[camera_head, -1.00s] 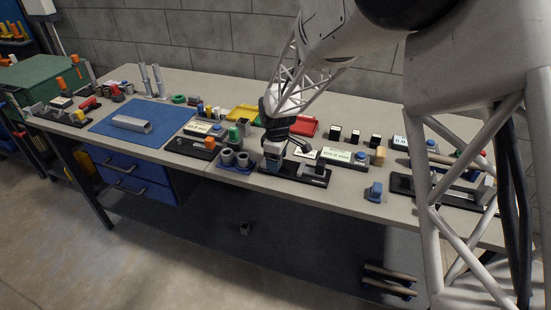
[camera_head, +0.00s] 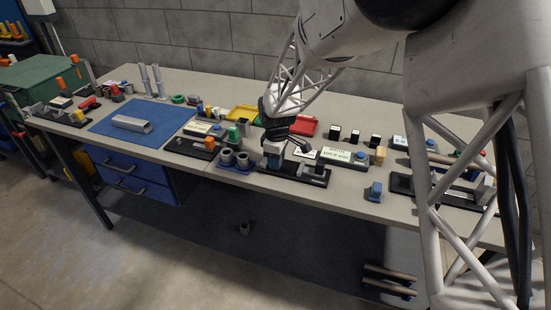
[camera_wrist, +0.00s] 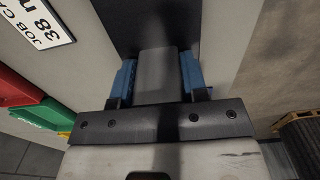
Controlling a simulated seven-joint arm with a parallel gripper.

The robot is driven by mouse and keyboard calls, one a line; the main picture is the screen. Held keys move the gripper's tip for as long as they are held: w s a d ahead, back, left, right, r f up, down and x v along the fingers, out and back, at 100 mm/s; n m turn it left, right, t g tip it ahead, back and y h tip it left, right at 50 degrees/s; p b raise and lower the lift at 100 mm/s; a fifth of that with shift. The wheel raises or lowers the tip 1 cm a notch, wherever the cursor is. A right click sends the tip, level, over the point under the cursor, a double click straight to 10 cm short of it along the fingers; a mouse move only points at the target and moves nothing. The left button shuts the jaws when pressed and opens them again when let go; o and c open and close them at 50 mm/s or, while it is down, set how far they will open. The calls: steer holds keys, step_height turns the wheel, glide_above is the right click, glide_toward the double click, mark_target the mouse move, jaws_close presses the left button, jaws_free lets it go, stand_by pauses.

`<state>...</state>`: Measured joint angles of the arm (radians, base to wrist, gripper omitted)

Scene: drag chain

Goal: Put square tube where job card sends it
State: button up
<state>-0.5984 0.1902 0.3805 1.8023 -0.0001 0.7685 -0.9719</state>
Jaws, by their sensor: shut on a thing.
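My gripper (camera_head: 273,150) is over the left end of a black fixture (camera_head: 296,177) near the bench's front edge. In the wrist view its blue fingers (camera_wrist: 157,78) are shut on a grey, flat-faced block (camera_wrist: 157,70); I cannot tell whether it is a square tube or whether it touches the fixture. A long grey tube with an open square end (camera_head: 131,123) lies on the blue mat (camera_head: 108,136) at left. A white job card (camera_head: 343,155) stands right of my gripper; in the wrist view (camera_wrist: 38,24) only "JOB CA" and "38 m" show.
A small blue block (camera_head: 374,190) stands at the front edge, right. The blue mat has free room around the tube.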

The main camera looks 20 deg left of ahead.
steer(key=shift+r, duration=0.7)
step_height(320, 180, up, 2)
steer(key=shift+r, duration=0.1)
steer(key=s+d+r, duration=0.1)
steer(key=s+d, duration=0.7)
steer(key=s, duration=0.5)
steer(key=shift+s+d+r, duration=0.15)
steer(key=shift+d+r, duration=0.05)
steer(key=shift+d, duration=0.2)
